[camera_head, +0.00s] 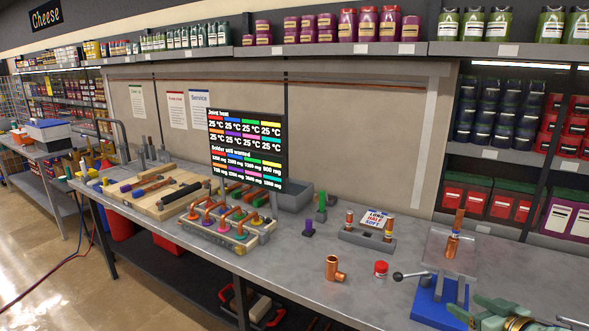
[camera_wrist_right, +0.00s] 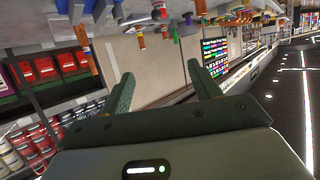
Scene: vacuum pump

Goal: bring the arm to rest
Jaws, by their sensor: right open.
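My right gripper (camera_head: 476,311) shows at the bottom right of the head view, over the front of the grey workbench (camera_head: 330,285), close to a blue fixture (camera_head: 437,303) with a black-knobbed lever. Its green fingers are spread in the right wrist view (camera_wrist_right: 160,70), with nothing between them. That view is turned over, with the bench and its items along the top. My left gripper is not in view.
A copper elbow fitting (camera_head: 335,269) and a small red jar (camera_head: 380,269) stand left of the fixture.

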